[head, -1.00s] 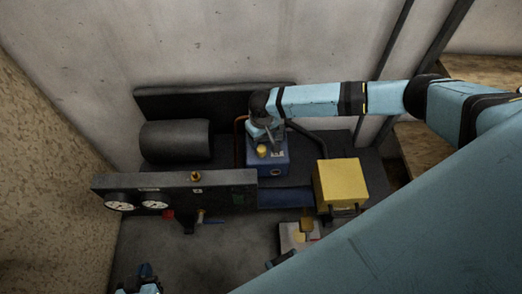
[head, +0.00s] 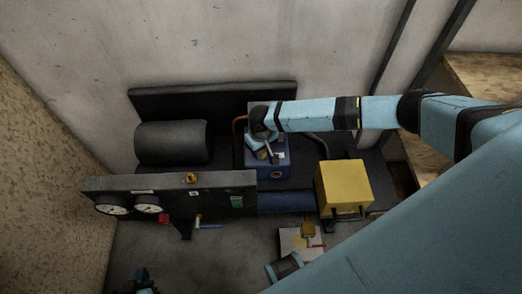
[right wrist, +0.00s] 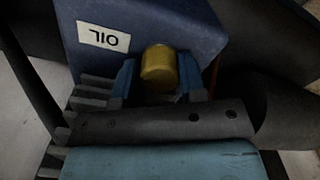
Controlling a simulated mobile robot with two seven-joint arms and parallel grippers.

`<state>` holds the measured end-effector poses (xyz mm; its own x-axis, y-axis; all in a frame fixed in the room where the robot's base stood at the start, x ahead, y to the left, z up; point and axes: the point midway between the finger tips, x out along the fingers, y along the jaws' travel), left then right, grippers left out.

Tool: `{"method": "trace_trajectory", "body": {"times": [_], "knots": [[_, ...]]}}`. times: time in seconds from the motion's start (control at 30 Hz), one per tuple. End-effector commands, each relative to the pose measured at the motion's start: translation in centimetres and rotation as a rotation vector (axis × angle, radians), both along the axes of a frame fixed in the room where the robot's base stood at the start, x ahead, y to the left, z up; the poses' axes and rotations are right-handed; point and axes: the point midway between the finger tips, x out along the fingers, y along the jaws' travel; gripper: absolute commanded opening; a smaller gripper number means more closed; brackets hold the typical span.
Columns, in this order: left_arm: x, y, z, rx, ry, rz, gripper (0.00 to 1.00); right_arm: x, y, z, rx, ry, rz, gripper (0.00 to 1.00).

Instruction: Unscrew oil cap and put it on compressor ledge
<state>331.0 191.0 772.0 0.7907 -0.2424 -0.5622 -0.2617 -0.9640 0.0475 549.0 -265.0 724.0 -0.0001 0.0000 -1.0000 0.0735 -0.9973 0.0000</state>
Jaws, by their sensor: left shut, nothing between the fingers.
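The yellow oil cap (right wrist: 159,67) sits on the blue compressor block (right wrist: 195,25), beside a white label reading OIL (right wrist: 103,37). In the head view the cap (head: 263,155) is partly covered by my right gripper (head: 266,148). In the right wrist view the two blue fingers of my right gripper (right wrist: 158,82) stand on either side of the cap, very close to it. Whether they touch it is unclear. My left gripper (head: 142,281) is at the bottom left of the head view, shut and empty, away from the compressor.
A dark panel (head: 222,183) with two gauges (head: 147,203) stands in front of the compressor. A black cylinder (head: 172,142) lies left of the blue block and a yellow box (head: 343,184) stands to its right. A blue-handled valve (head: 207,226) sticks out below the panel.

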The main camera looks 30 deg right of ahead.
Motion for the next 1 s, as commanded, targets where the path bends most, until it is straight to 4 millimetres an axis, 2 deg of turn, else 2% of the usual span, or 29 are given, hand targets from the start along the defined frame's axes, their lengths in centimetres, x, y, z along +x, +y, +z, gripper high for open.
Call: {"method": "trace_trajectory", "body": {"times": [0.07,0.1,0.17,0.2,0.37,0.7,1.0], "knots": [[0.0,0.0,0.0,0.0,0.0,0.0,0.0,0.0,0.0,0.0,0.0,0.0,0.0,0.09],[0.0,0.0,0.0,0.0,0.0,0.0,0.0,0.0,0.0,0.0,0.0,0.0,0.0,0.31],[0.0,0.0,0.0,0.0,0.0,0.0,0.0,0.0,0.0,0.0,0.0,0.0,0.0,0.17],[0.0,0.0,0.0,0.0,0.0,0.0,0.0,0.0,0.0,0.0,0.0,-0.001,0.0,0.13],[0.0,0.0,0.4,0.0,0.0,0.0,0.0,0.0,0.0,0.2,0.0,0.0,0.071,0.13],[0.0,0.0,1.6,-0.001,0.0,-0.001,0.0,0.0,0.0,0.2,0.0,-0.001,0.592,0.13],[0.0,-0.1,1.8,-0.001,0.0,-0.001,0.0,0.0,0.0,0.0,-0.001,0.0,1.069,0.13]]}}
